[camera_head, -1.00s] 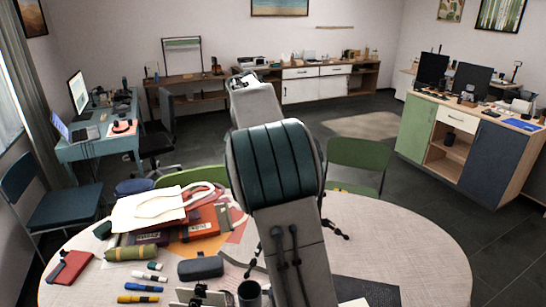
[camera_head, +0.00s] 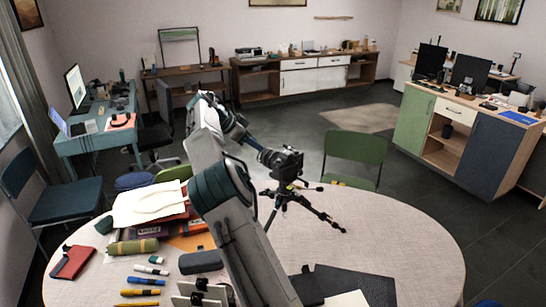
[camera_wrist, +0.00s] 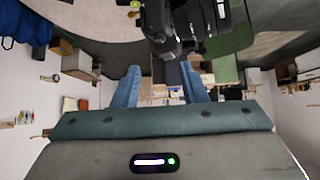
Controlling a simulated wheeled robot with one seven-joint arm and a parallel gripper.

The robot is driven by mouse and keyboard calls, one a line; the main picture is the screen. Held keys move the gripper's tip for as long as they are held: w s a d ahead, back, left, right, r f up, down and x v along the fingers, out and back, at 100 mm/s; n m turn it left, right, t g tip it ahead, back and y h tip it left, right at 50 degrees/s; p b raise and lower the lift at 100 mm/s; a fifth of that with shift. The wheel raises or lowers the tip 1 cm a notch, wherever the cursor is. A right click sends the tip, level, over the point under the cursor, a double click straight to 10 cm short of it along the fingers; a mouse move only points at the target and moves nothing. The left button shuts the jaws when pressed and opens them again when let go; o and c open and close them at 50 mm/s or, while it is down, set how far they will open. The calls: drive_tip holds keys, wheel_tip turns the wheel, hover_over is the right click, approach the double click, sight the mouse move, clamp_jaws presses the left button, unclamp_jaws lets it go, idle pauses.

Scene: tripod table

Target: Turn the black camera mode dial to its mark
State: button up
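The black camera (camera_head: 284,160) sits upright on a small black tripod (camera_head: 290,202) at the back of the round table (camera_head: 400,235). In the wrist view the camera (camera_wrist: 190,22) fills the top middle, close to my fingertips and partly cut off by the edge. The mode dial and its mark are too small and dark to make out. My gripper (camera_head: 250,143) is just left of the camera in the head view. In the wrist view its two blue fingers (camera_wrist: 160,74) are apart, with no object clearly held between them. I cannot tell whether they touch the camera.
Papers and books (camera_head: 150,206), a green roll (camera_head: 133,247), a dark case (camera_head: 200,262), several markers and a red notebook (camera_head: 72,262) lie on the table's left. A green chair (camera_head: 355,150) stands behind. The table's right side is clear.

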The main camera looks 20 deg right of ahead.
sight(278, 160)
drive_tip(key=p+x, duration=0.2)
drive_tip(key=x, duration=0.8)
drive_tip(key=shift+d+f, duration=0.1)
drive_tip(key=shift+d, duration=0.05)
clamp_jaws()
